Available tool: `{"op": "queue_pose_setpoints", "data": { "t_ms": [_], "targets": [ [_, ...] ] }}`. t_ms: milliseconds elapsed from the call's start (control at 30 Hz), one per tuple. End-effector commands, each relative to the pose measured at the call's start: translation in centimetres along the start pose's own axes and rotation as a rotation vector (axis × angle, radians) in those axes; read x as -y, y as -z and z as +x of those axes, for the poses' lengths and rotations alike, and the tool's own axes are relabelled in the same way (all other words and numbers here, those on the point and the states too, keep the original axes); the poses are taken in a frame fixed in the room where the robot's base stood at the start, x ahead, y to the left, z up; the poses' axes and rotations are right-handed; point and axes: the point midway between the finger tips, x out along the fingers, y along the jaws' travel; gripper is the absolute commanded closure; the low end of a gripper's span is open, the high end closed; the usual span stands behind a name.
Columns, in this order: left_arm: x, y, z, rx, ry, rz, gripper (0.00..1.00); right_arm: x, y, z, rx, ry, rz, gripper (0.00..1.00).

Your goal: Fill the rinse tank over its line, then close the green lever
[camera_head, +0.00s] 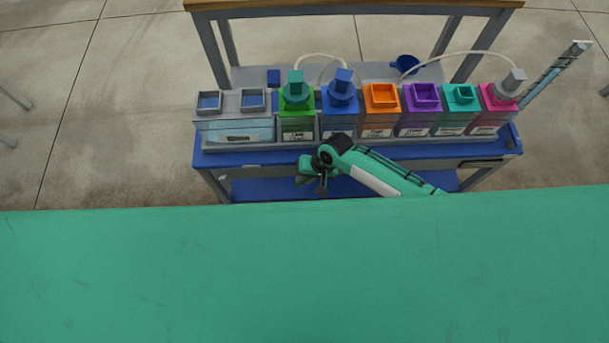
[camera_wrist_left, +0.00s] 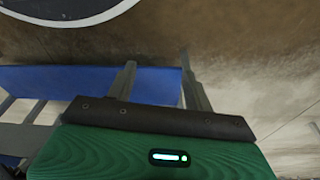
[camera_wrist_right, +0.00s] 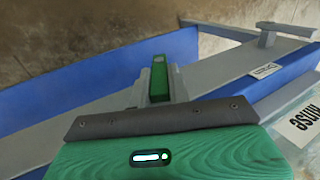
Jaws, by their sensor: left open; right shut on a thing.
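The clear rinse tank (camera_head: 235,132) stands at the left end of the skid in the head view, with pale blue liquid in it. Its line cannot be made out. Its label (camera_wrist_right: 303,124) shows upside down at the right of the right wrist view. My right gripper (camera_head: 316,180) is below the tank's right side, at the skid's front. In the right wrist view its fingers are shut on the green lever (camera_wrist_right: 159,80), which stands up between them. The lever is not distinguishable in the head view. My left gripper (camera_wrist_left: 158,84) is open and empty, out of the head view.
A row of colour-lidded containers (camera_head: 380,122) stands right of the tank, some joined by white hoses. A blue scoop (camera_head: 406,63) lies behind them. A blue shelf (camera_wrist_left: 80,80) lies beyond the left gripper.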

Motion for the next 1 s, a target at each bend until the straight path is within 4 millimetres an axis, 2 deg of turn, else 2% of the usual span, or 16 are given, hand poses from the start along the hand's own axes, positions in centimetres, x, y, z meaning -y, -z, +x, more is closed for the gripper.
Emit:
{"op": "queue_pose_setpoints", "data": {
  "t_ms": [133,200,400,967,1000],
  "targets": [
    [0.0,0.0,0.1,0.006,0.0,0.0,0.48,-0.7,-0.2,0.2,0.004,0.076,0.005,1.0],
    [-0.1,1.1,-1.4,-0.011,-0.001,0.0,0.48,-0.8,-0.2,0.3,0.004,0.112,0.004,1.0],
    [-0.2,1.5,-3.0,-0.013,-0.004,-0.002,0.48,-1.0,-0.2,0.3,0.004,0.181,0.002,1.0],
    [-0.2,1.6,-3.4,-0.014,-0.003,-0.003,0.48,-1.1,-0.1,0.2,0.002,0.211,0.0,1.0],
    [-0.2,1.6,-3.4,-0.014,-0.003,-0.003,0.48,-1.1,-0.1,0.2,0.002,0.211,0.0,0.78]
  ]
}}
